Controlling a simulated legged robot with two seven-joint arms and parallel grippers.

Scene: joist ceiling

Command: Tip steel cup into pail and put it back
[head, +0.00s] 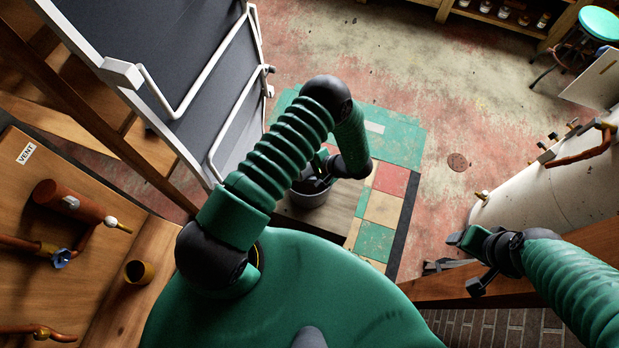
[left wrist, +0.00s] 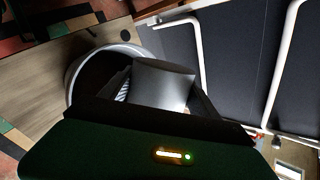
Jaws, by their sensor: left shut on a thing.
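The grey pail (head: 312,199) stands on a wooden board in the middle of the head view, partly hidden under my left arm. In the left wrist view its pale rim (left wrist: 72,72) curves around a dark inside. My left gripper (head: 318,180) is over the pail. It is shut on the steel cup (left wrist: 165,84), a smooth grey shape between the dark fingers, which overlaps the pail's opening in that view. The cup's mouth and contents are not clear. My right gripper (head: 467,262) is open and empty at the right, away from the pail.
A dark panel with white rails (head: 200,90) stands close left of my left arm. A wooden bench with copper pipes (head: 75,215) is at lower left. A white tank (head: 560,180) is at right, and a turquoise stool (head: 598,22) at far right. The floor beyond the patchwork mat is clear.

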